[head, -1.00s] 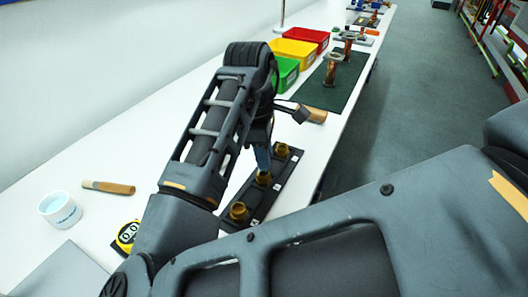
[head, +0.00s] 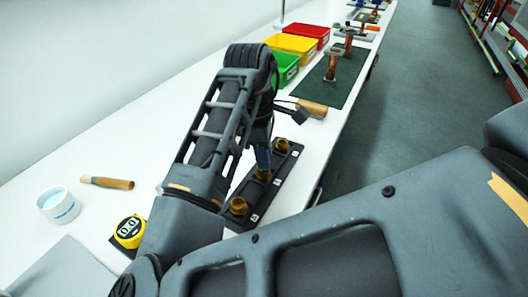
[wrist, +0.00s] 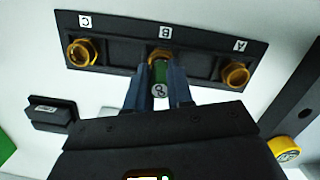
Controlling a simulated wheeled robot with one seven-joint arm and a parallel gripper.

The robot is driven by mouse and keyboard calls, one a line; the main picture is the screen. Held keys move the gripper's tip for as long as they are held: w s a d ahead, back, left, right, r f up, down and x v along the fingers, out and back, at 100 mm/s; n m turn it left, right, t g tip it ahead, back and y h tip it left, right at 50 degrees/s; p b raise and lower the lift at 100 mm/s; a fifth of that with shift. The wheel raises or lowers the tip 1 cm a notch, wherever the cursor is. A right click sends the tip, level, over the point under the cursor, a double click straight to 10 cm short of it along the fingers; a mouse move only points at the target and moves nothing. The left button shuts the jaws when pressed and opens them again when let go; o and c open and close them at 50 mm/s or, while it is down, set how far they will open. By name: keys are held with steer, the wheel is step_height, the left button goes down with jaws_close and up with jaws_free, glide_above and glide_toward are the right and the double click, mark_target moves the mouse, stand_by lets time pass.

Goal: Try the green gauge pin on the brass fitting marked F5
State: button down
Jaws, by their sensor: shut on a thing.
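A dark rack (head: 233,223) on the white bench holds three brass fittings in a row. In the wrist view (wrist: 205,61) its tags read C, B and A, upside down; I see no F5 tag. My gripper (wrist: 157,82) is shut on the green gauge pin (wrist: 160,71), which has a pale marked end between the fingers. It is over the middle brass fitting (wrist: 161,54), tagged B. The fingers hide part of that fitting, so I cannot tell whether the pin is in it. The other fittings, C (wrist: 82,53) and A (wrist: 236,75), stand to either side.
A yellow tape measure (head: 130,228), a cup (head: 58,206) and a wooden-handled tool (head: 108,182) lie to the left. Green (head: 287,72), yellow (head: 290,45) and red (head: 312,36) bins stand behind. A green mat (head: 330,88) holds copper parts. The aisle floor is right.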

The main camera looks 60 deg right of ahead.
steer(key=shift+r, duration=0.2)
stand_by(0.5)
steer(key=shift+r+p, duration=0.35)
steer(key=shift+p, duration=0.1)
steer(key=shift+r+p, duration=0.5)
steer(key=shift+r, duration=0.15)
steer(key=shift+r, duration=3)
